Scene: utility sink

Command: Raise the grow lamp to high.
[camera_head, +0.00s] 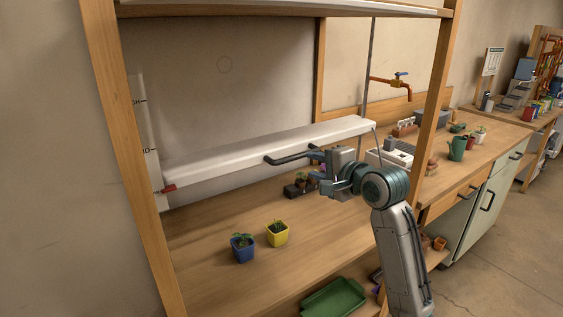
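The grow lamp is a long white bar (235,150) hung level across the wooden shelf frame, with a dark handle (288,158) on its front. A white scale strip (145,118) on the left post carries dark marks, the top one lettered. A red pointer (168,188) at the lamp's left end sits near the strip's bottom, below the visible marks. My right gripper (318,171) is at the right end of the handle, its fingers apart with a gap between them. Whether a finger touches the handle is hard to tell. My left gripper is out of view.
A blue pot (242,250) and a yellow pot (277,234) with seedlings stand on the bench below the lamp. A wooden post (434,100) stands right of my arm. An upper shelf (270,9) spans above.

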